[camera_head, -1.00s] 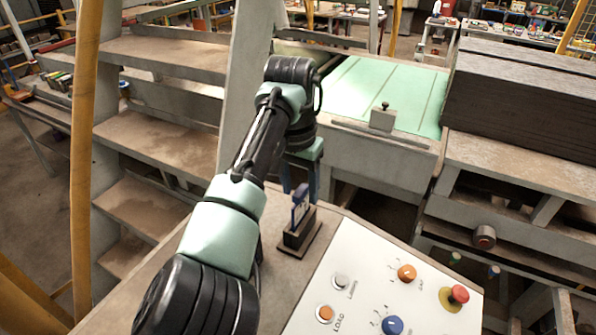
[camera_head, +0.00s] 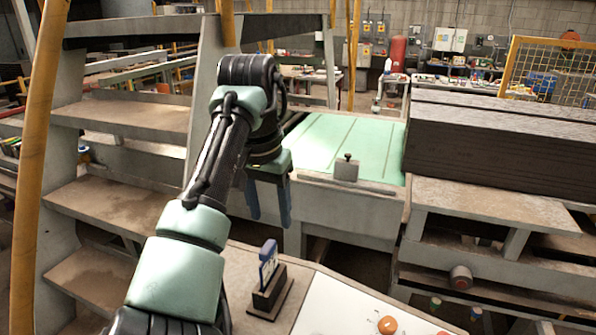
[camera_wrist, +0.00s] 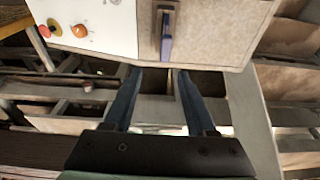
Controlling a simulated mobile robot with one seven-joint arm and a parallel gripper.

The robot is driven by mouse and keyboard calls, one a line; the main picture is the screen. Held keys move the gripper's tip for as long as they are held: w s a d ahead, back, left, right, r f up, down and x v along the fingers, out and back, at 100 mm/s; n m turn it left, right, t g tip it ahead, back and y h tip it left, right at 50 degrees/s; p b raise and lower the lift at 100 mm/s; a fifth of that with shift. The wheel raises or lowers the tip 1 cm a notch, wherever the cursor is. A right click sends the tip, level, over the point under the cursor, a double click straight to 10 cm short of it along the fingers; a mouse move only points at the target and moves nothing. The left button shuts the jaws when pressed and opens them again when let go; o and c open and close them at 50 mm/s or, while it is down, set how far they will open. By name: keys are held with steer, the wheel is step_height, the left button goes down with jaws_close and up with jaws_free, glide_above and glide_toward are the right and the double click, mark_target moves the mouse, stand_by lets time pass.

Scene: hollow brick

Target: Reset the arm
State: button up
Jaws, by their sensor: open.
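My gripper (camera_head: 268,215) hangs from my arm in the head view, its two blue fingers pointing down beyond the far edge of the control panel. In the wrist view the fingers of my gripper (camera_wrist: 153,75) are apart with nothing between them. A small dark holder (camera_head: 270,292) with an upright blue-and-white piece (camera_head: 268,262) stands on the panel's brown top, below and nearer than my fingers. The blue piece also shows in the wrist view (camera_wrist: 167,35), apart from the fingertips.
The white control panel (camera_head: 340,310) with knobs, including an orange one (camera_head: 387,325), lies at the bottom right. A green table (camera_head: 335,145) and a stack of dark slabs (camera_head: 500,145) are behind. Grey shelves (camera_head: 110,205) and a yellow post (camera_head: 38,150) stand at left.

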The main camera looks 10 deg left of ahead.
steer(key=w+d+r+m+t+h+b, duration=0.1)
steer(key=w+d+r+t, duration=0.15)
steer(key=d, duration=0.35)
steer(key=w+d+r+m+t+b, duration=0.1)
steer(key=w+d+t, duration=0.3)
steer(key=d, duration=0.1)
steer(key=s+d+r+t+h+b, duration=0.1)
steer(key=s+d+r+t+h, duration=0.1)
steer(key=d+r+t, duration=0.6)
steer(key=s+a+r+n+t+y+b, duration=0.1)
steer(key=s+a+r+t, duration=0.1)
steer(key=s+r, duration=0.3)
steer(key=s+a+r+n+t+y+b, duration=0.1)
steer(key=s+r+t, duration=0.4)
steer(key=s, duration=0.6)
steer(key=s+a+r+n+t+y, duration=0.1)
steer(key=s+a+r+n+t, duration=0.1)
steer(key=s, duration=0.6)
step_height(320, 180, up, 4)
steer(key=shift+s+a+f+t+b, duration=0.15)
steer(key=shift+s+a+t+b, duration=0.25)
steer(key=shift+a+t, duration=0.5)
steer(key=shift+c, duration=0.6)
steer(key=shift+d, duration=0.15)
